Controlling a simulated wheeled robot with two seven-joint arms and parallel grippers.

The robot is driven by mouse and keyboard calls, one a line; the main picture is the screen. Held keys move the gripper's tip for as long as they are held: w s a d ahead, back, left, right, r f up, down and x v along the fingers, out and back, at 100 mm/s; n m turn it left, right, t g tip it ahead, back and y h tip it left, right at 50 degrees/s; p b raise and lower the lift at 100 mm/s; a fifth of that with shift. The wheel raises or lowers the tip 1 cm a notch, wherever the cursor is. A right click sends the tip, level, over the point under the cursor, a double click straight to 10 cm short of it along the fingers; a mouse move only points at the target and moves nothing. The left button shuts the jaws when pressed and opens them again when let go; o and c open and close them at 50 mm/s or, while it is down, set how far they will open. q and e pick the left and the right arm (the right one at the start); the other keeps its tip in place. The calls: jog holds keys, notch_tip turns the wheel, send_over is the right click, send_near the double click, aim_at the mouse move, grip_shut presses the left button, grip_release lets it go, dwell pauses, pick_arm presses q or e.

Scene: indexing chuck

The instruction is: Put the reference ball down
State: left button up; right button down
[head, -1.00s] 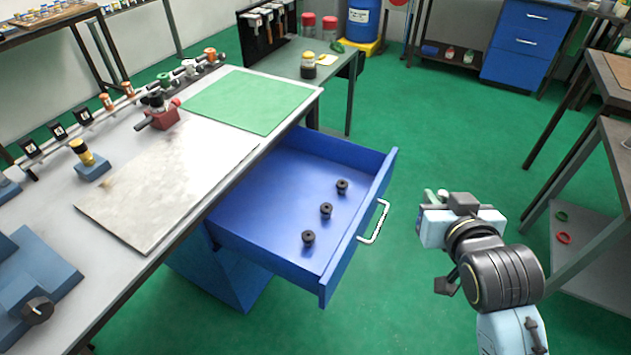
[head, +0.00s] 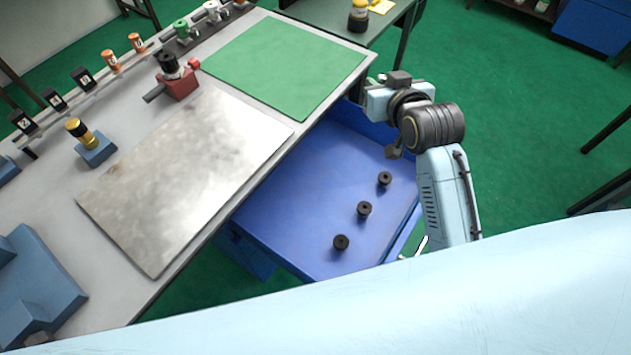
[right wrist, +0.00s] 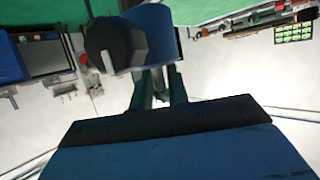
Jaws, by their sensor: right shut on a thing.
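My right gripper (head: 371,85) is at the right edge of the bench, beside the green mat (head: 285,65) and over the far end of the open blue drawer. In the right wrist view, its fingers (right wrist: 160,88) are shut on a piece with a dark faceted round part and a blue curved part, taken to be the reference ball (right wrist: 115,45). No clear ball shape shows, and the head view hides the held piece. My left gripper is not in view.
The blue drawer (head: 300,215) stands open with three black knobs (head: 364,209) in it. On the bench lie a bare metal plate (head: 190,170), a red fixture (head: 180,85) and a blue block with a yellow-black piece (head: 95,150). The green mat is clear.

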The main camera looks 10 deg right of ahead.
jog(key=w+d+f+m+h+p, duration=0.2)
jog(key=w+d+p, duration=0.1)
jog(key=w+d, duration=0.5)
pick_arm(q)
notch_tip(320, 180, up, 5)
jog(key=p, duration=0.2)
pick_arm(e)
jog(key=m+g+h+b, duration=0.2)
jog(key=m+h+b, duration=0.3)
jog(key=h+b, duration=0.1)
send_over(376, 159)
notch_tip(376, 159, down, 21)
notch_tip(376, 159, down, 9)
jog(key=b, duration=0.9)
jog(key=shift+f+b, duration=0.25)
jog(key=shift+b, duration=0.2)
jog(key=shift+r, duration=0.15)
jog(key=shift+f, duration=0.25)
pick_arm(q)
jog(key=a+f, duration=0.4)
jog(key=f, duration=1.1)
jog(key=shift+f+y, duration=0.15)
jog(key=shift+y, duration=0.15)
pick_arm(e)
jog(key=c, duration=1.4)
grip_release()
jog(key=shift+o, duration=0.2)
